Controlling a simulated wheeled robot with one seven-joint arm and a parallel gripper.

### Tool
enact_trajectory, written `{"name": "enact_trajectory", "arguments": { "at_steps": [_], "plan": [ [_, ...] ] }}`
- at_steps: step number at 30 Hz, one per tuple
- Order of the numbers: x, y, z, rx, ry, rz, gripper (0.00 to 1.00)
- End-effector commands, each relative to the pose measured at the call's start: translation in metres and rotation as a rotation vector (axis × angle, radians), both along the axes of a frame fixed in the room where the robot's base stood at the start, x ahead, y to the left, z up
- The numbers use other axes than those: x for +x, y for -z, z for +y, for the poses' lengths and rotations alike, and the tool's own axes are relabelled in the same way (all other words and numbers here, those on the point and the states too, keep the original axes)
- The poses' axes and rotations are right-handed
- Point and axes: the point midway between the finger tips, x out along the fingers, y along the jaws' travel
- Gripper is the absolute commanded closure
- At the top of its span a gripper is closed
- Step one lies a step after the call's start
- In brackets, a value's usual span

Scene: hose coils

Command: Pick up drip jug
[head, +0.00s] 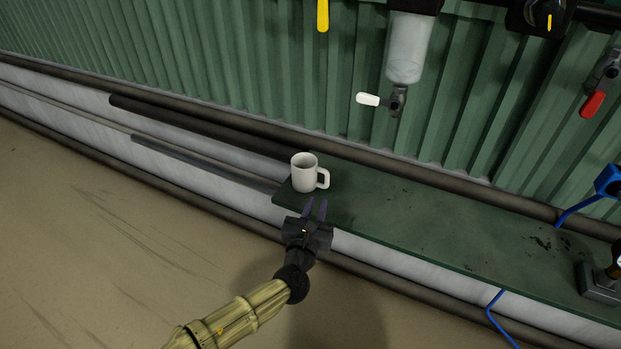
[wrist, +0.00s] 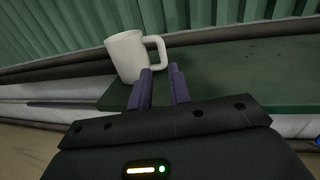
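The drip jug looks like a white mug (head: 304,174) with a handle on its right side. It stands upright near the left end of the green shelf (head: 420,222). My gripper (head: 315,209) is just in front of the mug, over the shelf's front edge, with its two purple fingers apart and nothing between them. In the wrist view the mug (wrist: 127,56) is beyond the fingertips (wrist: 160,76), with its handle above and close to them. I cannot tell whether the left finger touches the mug.
A clear filter bowl with a white-handled valve (head: 369,99) hangs on the green corrugated wall above the shelf. A red-handled valve (head: 593,104) and a blue hose (head: 580,209) are at the right. Dark pipes (head: 200,122) run along the wall left of the mug. The shelf's middle is clear.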

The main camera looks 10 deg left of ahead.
Motion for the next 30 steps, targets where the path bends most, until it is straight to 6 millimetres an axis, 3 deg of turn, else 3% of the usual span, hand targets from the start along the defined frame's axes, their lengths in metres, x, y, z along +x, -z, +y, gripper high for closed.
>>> {"name": "enact_trajectory", "arguments": {
  "at_steps": [12, 24, 30],
  "plan": [
    [0.058, 0.001, -0.009, 0.001, 0.000, 0.000, 0.81],
    [0.062, 0.001, -0.010, 0.000, 0.001, 0.000, 0.81],
    [0.082, 0.006, -0.016, 0.003, 0.004, 0.000, 0.81]
  ]
}}
